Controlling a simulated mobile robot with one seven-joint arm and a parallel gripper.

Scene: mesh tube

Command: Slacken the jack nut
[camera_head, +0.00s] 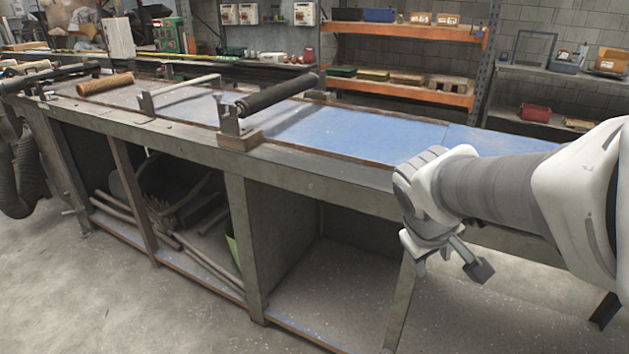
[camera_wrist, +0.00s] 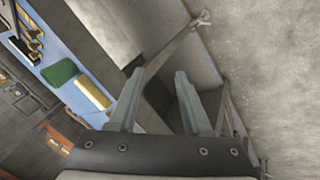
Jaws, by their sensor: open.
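I cannot pick out a jack nut in either view. A long metal workbench (camera_head: 300,172) with a blue top runs across the head view. A dark roller on an upright bracket (camera_head: 277,94) stands at its front edge, and a thinner pale bar on a bracket (camera_head: 180,88) is further left. My gripper (camera_head: 449,264) hangs in front of the bench at the right, below the top's edge and apart from these parts. In the wrist view my gripper (camera_wrist: 160,88) shows two separated fingers with nothing between them.
Under the bench are open bays, one with several loose pipes (camera_head: 180,235) and a green container (camera_head: 231,243). Orange shelves (camera_head: 405,92) stand behind. In the wrist view a green object (camera_wrist: 59,73) and a yellow one (camera_wrist: 92,92) lie left. The floor (camera_head: 130,310) in front is clear.

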